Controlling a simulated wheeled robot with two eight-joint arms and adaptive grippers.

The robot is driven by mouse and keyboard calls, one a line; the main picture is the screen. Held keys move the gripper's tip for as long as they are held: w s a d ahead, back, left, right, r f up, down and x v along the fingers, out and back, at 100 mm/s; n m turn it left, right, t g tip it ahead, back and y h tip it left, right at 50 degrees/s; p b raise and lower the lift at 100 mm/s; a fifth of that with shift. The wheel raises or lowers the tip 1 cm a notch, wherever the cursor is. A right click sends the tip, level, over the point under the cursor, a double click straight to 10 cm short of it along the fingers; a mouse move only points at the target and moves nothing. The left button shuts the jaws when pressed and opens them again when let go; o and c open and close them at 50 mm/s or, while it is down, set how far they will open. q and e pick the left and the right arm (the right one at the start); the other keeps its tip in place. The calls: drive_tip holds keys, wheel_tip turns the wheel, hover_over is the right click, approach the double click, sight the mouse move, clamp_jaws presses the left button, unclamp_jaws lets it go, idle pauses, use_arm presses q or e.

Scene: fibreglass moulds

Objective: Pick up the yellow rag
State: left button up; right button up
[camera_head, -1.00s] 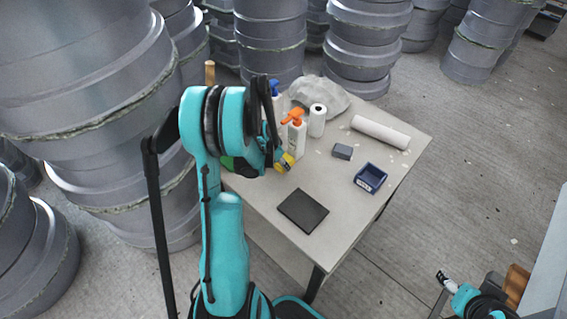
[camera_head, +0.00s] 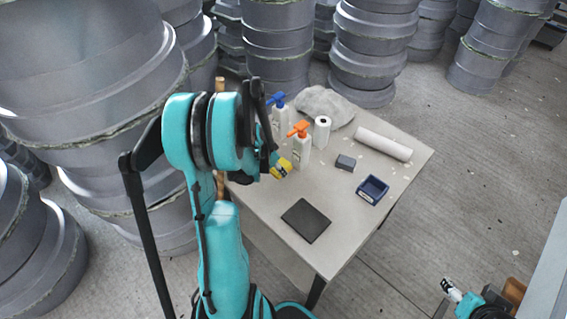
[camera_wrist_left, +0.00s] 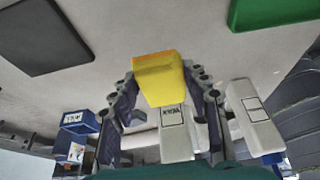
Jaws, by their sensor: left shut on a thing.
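The yellow rag (camera_head: 281,168) is a small yellow block-like bundle at the tip of my left gripper (camera_head: 274,163), over the left part of the table (camera_head: 350,215). In the left wrist view the rag (camera_wrist_left: 160,72) sits between the two fingers of my left gripper (camera_wrist_left: 162,95), which is shut on it. Most of this gripper is hidden behind my teal arm in the head view. My right gripper (camera_head: 450,290) shows small at the lower right, away from the table; its jaws are too small to read.
Near the rag stand an orange-topped spray bottle (camera_head: 302,150) and a blue-topped one (camera_head: 278,120). A paper roll (camera_head: 321,132), grey cloth (camera_head: 325,105), white tube (camera_head: 383,144), grey block (camera_head: 345,163), blue bin (camera_head: 372,190), dark pad (camera_head: 306,221) and green item (camera_wrist_left: 275,12) are around. Stacked moulds (camera_head: 90,90) crowd the left.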

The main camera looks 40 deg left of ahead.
use_arm(q)
drive_tip(key=s+a+p, duration=0.1)
drive_tip(key=s, duration=1.4)
drive_tip(key=shift+s+a+p, duration=0.15)
drive_tip(key=shift+s+p, duration=0.15)
drive_tip(key=shift+s, duration=0.05)
